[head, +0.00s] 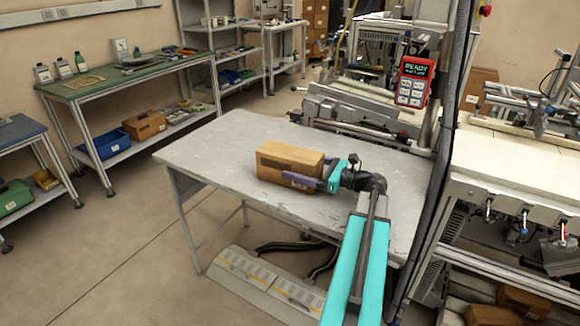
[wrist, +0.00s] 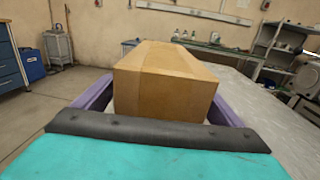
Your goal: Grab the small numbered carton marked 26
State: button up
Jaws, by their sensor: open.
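A brown carton (head: 283,162) sits on the worn grey table (head: 215,150). No number can be read on it in either view. My gripper (head: 304,171), with purple fingers and a teal body, reaches in from the right at table height. One finger lies along the carton's near side, and the other is mostly hidden behind it. In the wrist view the carton (wrist: 165,80) fills the space between the two open fingers, one on its left and one on its right. Whether either finger touches it cannot be told.
The tabletop around the carton is otherwise clear. A dark post (head: 440,170) and a red handheld device reading READY (head: 415,82) stand right of the table. A green-topped bench (head: 125,75) with bottles is at back left.

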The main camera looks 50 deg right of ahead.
jog(key=shift+w+a, duration=0.15)
jog(key=shift+w, duration=0.3)
jog(key=c, duration=1.6)
jog(key=shift+o, duration=0.2)
jog(key=shift+r, duration=0.15)
